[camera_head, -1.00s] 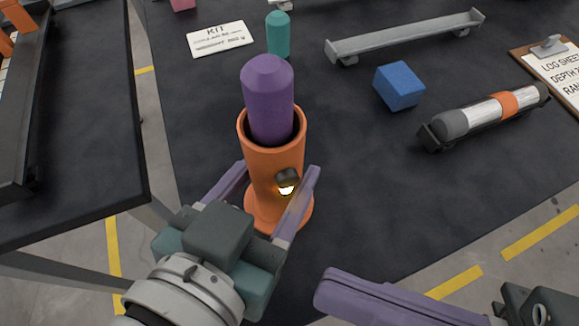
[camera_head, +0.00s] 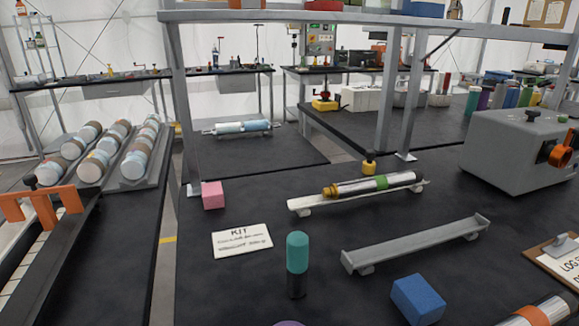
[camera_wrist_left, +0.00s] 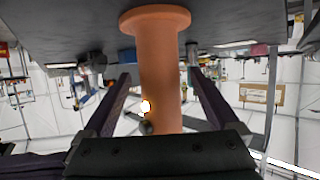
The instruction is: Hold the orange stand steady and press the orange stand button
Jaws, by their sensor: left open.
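The orange stand (camera_wrist_left: 160,60) shows upside down in the left wrist view, with its round base flange towards the picture's top. Its dark button (camera_wrist_left: 146,127) sits on the stand's side beside a bright glowing spot. My left gripper (camera_wrist_left: 160,76) is open, one finger on each side of the stand, with gaps showing. In the head view the stand and both grippers are out of frame. Only the tip of the purple cylinder (camera_head: 288,323) shows at the bottom edge. My right gripper is in neither current view.
A grey box (camera_head: 510,145) with an orange handle stands at right.

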